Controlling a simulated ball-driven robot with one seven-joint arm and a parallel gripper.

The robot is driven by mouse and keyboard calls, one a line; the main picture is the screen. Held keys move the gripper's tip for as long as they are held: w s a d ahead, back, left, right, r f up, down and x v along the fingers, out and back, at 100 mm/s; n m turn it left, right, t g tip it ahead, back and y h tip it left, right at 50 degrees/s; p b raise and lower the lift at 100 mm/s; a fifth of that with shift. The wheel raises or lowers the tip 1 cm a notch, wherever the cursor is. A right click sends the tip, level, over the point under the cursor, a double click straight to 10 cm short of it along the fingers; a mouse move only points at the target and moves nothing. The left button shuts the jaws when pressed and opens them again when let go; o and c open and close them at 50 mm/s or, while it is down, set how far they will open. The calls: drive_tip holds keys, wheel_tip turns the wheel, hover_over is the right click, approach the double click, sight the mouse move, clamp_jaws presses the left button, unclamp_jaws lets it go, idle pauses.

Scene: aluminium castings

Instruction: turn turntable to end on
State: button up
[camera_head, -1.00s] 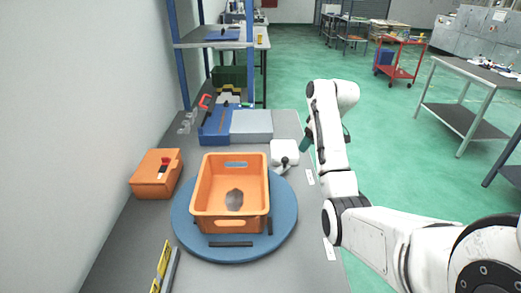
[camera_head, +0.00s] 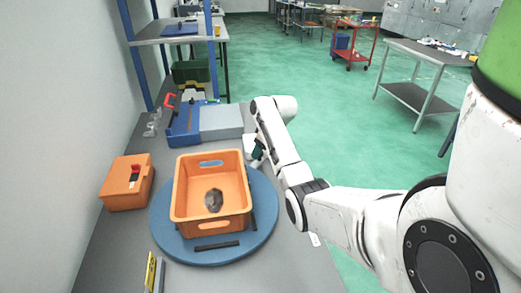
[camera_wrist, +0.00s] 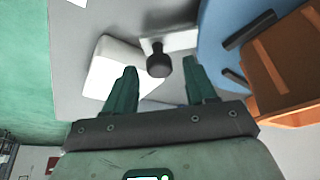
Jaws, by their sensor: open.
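The turntable (camera_head: 160,240) is a blue round disc lying on the grey bench, with black strips on its top. An orange crate (camera_head: 212,229) stands on it, its long sides running away from me, with a grey casting (camera_head: 214,200) inside. My gripper (camera_head: 257,153) is at the disc's far right edge, partly hidden by my arm. In the wrist view my gripper (camera_wrist: 162,72) is open, its green fingers apart. A dark knob (camera_wrist: 159,62) on a pale grip shows between or beyond the fingers; contact cannot be told. The turntable's edge (camera_wrist: 215,35) is right of them.
A white block (camera_wrist: 105,65) is beside the knob. An orange case (camera_head: 125,190) lies left of the turntable. A blue tool and grey box (camera_head: 220,122) stand behind it. A yellow-marked strip (camera_head: 150,272) lies at front left.

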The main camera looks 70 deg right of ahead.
drive_tip(key=shift+w+f, duration=0.15)
drive_tip(key=shift+f, duration=0.25)
clamp_jaws()
idle(0.4)
